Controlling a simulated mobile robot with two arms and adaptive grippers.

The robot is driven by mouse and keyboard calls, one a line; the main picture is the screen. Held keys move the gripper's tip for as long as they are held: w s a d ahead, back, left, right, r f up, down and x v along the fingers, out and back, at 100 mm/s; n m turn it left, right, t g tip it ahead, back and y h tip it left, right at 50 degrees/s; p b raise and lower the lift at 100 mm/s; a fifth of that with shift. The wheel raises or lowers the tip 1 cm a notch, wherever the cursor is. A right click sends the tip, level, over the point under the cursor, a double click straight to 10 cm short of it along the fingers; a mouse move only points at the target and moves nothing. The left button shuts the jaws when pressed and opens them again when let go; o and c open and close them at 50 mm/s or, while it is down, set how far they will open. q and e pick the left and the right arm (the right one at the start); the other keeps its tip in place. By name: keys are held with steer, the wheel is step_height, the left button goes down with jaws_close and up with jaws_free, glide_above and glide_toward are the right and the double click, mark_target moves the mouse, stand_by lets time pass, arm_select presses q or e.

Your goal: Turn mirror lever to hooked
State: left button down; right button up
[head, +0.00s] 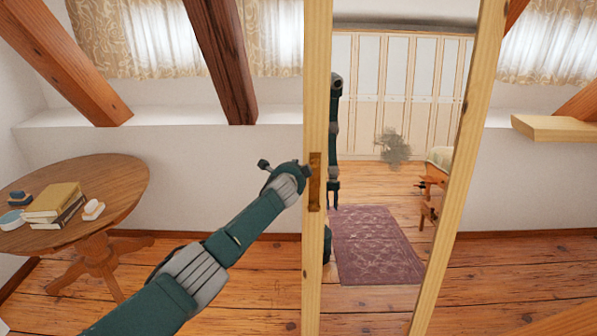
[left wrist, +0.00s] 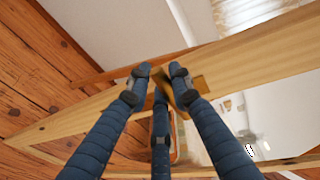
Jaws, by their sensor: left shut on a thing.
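The mirror (head: 385,110) stands in a pale wooden frame in the middle of the head view. A brass plate (head: 315,182) is on its left stile. The mirror lever (left wrist: 168,88) shows in the left wrist view as a brass piece between my fingers, against the wooden frame. My left gripper (head: 298,176) reaches the left stile from the left; in the left wrist view its fingers (left wrist: 161,72) are shut on the lever. The fingers hide much of the lever, so its exact angle is hard to tell. My right gripper is not in view.
A round wooden table (head: 110,180) with books (head: 53,200) and small items stands at the left. A pale wooden shelf (head: 555,128) juts out at the right. Sloping timber braces (head: 222,60) cross the wall. The plank floor before the mirror is clear.

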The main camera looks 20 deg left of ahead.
arm_select(q)
steer(key=shift+r, duration=0.1)
stand_by(0.4)
steer(key=c, duration=1.5)
jaws_free()
steer(key=shift+c, duration=0.2)
steer(key=shift+s, duration=0.1)
steer(key=v, duration=1.1)
steer(key=shift+s, duration=0.35)
steer(key=shift+d+r, duration=0.1)
